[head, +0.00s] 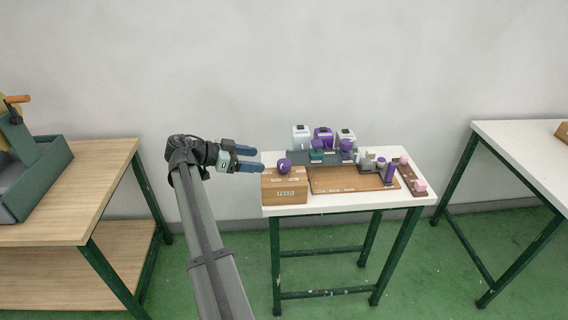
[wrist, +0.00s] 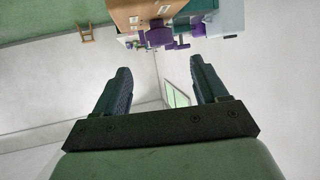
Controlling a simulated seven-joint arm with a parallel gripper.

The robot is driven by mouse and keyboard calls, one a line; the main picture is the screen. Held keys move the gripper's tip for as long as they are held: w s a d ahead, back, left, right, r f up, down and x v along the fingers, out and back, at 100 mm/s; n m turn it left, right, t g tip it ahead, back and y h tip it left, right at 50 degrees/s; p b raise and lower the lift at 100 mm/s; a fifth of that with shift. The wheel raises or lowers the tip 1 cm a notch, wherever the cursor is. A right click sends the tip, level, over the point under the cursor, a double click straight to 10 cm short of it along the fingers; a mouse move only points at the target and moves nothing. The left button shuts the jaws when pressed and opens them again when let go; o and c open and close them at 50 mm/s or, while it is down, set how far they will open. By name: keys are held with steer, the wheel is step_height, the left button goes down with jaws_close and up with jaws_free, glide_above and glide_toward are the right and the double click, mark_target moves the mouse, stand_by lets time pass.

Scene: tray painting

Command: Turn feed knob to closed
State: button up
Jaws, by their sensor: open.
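The feed knob (head: 284,165) is a round purple knob with a pale mark. It sits on top of a brown box labelled FEED (head: 286,192) at the left front of the white table. My gripper (head: 262,160) is open and empty, its blue fingers pointing right, just to the upper left of the knob in the head view. I cannot tell the distance between them. In the wrist view my gripper (wrist: 160,85) is spread with nothing between the fingers. The knob (wrist: 157,36) and the brown box (wrist: 135,12) show beyond the fingers at the top.
The white table (head: 283,210) also holds a brown board (head: 330,181), several white and purple containers (head: 323,137) at the back, a purple upright block (head: 390,172) and a strip with pink pieces (head: 420,186). A wooden bench (head: 90,195) stands left, another white table (head: 525,145) right.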

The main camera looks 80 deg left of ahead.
mark_target(282, 163)
steer(key=x, duration=1.1)
steer(key=shift+s+f, duration=0.1)
steer(key=shift+c, duration=0.4)
steer(key=c, duration=0.9)
steer(key=shift+d, duration=0.1)
